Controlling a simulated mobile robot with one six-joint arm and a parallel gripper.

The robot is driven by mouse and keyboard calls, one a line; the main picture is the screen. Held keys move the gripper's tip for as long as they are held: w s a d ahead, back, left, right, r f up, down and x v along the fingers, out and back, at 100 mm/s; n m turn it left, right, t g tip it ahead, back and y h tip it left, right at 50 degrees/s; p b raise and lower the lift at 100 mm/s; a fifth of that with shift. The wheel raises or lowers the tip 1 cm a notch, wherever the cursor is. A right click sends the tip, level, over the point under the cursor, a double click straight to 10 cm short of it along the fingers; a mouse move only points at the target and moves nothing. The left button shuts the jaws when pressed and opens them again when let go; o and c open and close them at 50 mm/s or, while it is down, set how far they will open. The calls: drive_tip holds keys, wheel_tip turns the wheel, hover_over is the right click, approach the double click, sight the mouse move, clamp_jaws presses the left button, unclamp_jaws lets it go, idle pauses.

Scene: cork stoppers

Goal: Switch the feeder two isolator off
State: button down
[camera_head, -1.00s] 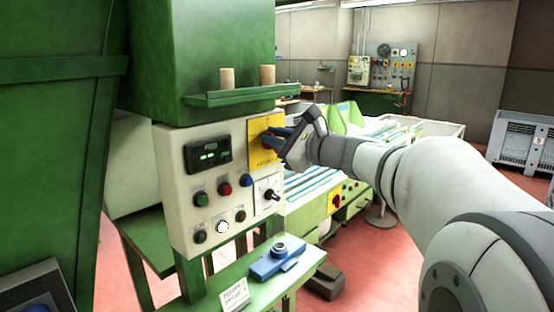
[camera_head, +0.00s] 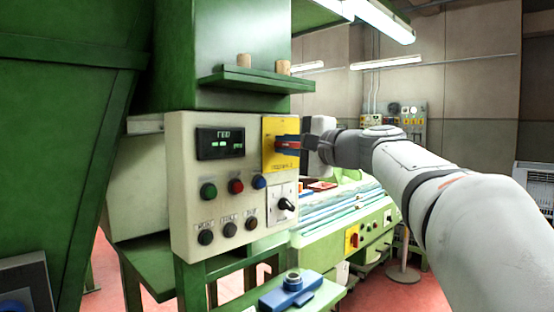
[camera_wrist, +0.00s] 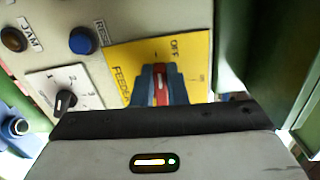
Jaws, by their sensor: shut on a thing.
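The isolator is a yellow plate (camera_head: 270,131) at the upper right of the pale control panel. Its wording is partly legible as FEEDER, and the word OFF shows on it in the wrist view (camera_wrist: 196,60). Its red handle, with a white line, shows in the wrist view (camera_wrist: 161,92). There the handle points up the picture, on the side where OFF is printed. My gripper (camera_head: 287,143) is at the plate from the right, lying level. Its blue fingers (camera_wrist: 160,82) are shut on the handle, one on each side, and hide part of it.
Below the plate is a black rotary knob (camera_head: 286,204) on a white square. Green, red and blue buttons (camera_head: 259,182) and several dark ones sit to its left. A green shelf (camera_head: 255,82) with two corks overhangs the panel. A blue device (camera_head: 291,289) stands on the ledge below.

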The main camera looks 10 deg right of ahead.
drive_tip(key=shift+n+b, duration=0.5)
drive_tip(key=c, duration=1.4)
unclamp_jaws()
drive_tip(key=shift+f, duration=0.1)
drive_tip(key=shift+c, duration=0.2)
drive_tip(key=v, duration=0.7)
drive_tip(key=shift+s+d, duration=0.25)
drive_tip(key=shift+d, duration=0.05)
